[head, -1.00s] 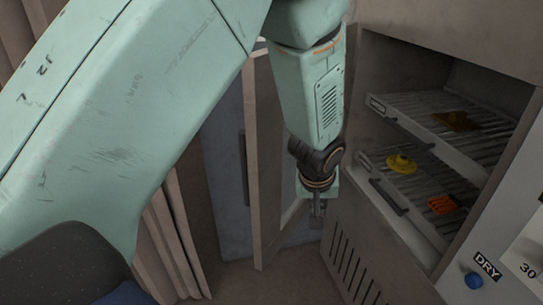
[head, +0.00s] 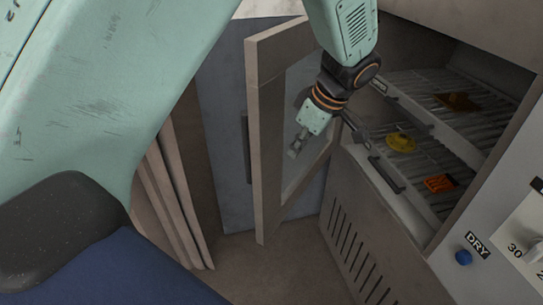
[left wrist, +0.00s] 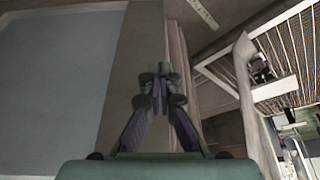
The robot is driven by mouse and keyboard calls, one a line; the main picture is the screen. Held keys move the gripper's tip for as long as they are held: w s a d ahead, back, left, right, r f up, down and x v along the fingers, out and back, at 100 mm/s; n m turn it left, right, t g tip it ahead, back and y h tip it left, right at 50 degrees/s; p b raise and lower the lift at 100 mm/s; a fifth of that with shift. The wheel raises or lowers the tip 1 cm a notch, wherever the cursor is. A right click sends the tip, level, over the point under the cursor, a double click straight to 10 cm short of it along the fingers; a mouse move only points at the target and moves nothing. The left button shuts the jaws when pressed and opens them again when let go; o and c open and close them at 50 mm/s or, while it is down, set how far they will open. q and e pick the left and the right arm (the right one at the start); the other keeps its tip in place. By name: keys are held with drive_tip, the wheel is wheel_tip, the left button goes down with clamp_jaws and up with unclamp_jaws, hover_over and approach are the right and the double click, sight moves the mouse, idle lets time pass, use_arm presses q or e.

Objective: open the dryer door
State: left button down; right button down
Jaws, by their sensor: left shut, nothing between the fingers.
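The dryer door (head: 262,150), a beige frame with a glass pane, stands swung well out from the dryer cabinet (head: 345,225), so the inside shows. In the left wrist view, the door frame (left wrist: 125,60) runs beside the pane at the left. My left gripper (head: 296,149) is shut and empty, on the inner side of the door in front of the pane. Its fingertips (left wrist: 158,88) show together in the wrist view, over the door frame; I cannot tell whether they touch it. My right gripper is not in view.
Wire racks inside the dryer hold a yellow piece (head: 400,143), an orange piece (head: 439,183) and a brown piece (head: 458,102). A blue button (head: 464,257) marked DRY is at the right. Brown upright panels (head: 182,190) stand left of the door.

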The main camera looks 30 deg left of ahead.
sight(264, 170)
use_arm(q)
drive_tip(key=a+f+p, duration=0.2)
drive_tip(key=a+f, duration=0.4)
drive_tip(key=shift+s+a, duration=0.1)
drive_tip(key=shift+a, duration=0.05)
idle(0.3)
drive_tip(key=shift+a, duration=0.2)
